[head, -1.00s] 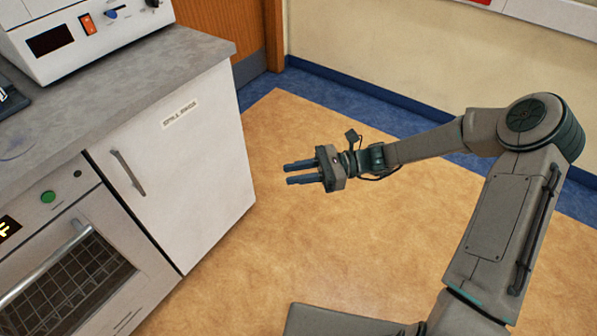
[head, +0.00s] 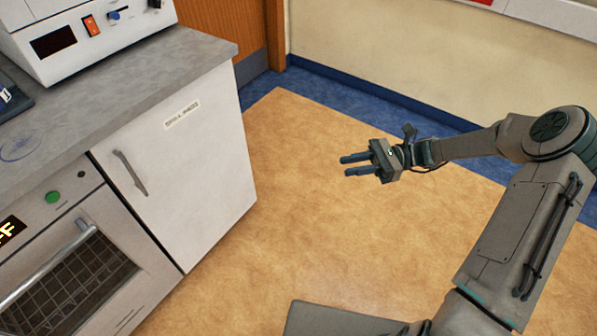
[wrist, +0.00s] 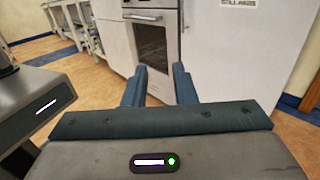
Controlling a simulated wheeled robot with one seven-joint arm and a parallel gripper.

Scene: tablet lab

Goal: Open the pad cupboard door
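The pad cupboard door (head: 190,165) is a white panel under the grey worktop, right of the oven. It is shut flush. A small label (head: 182,114) that looks like "SPILL PADS" is at its top. Its grey bar handle (head: 130,172) is upright near the door's left edge. In the wrist view the door (wrist: 257,50) shows at upper right, with the label cut by the top edge. My gripper (head: 347,165) is in free air right of the cupboard, fingers pointing left towards it, well apart from the door. Its two fingers are parted with nothing between them, also in the wrist view (wrist: 158,78).
The oven (head: 70,265) with a bar handle (head: 45,268) stands left of the cupboard. An instrument (head: 85,35) with knobs sits on the worktop (head: 110,85). The tan floor (head: 300,230) right of the cupboard is clear. A wooden door (head: 235,30) and cream wall are behind.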

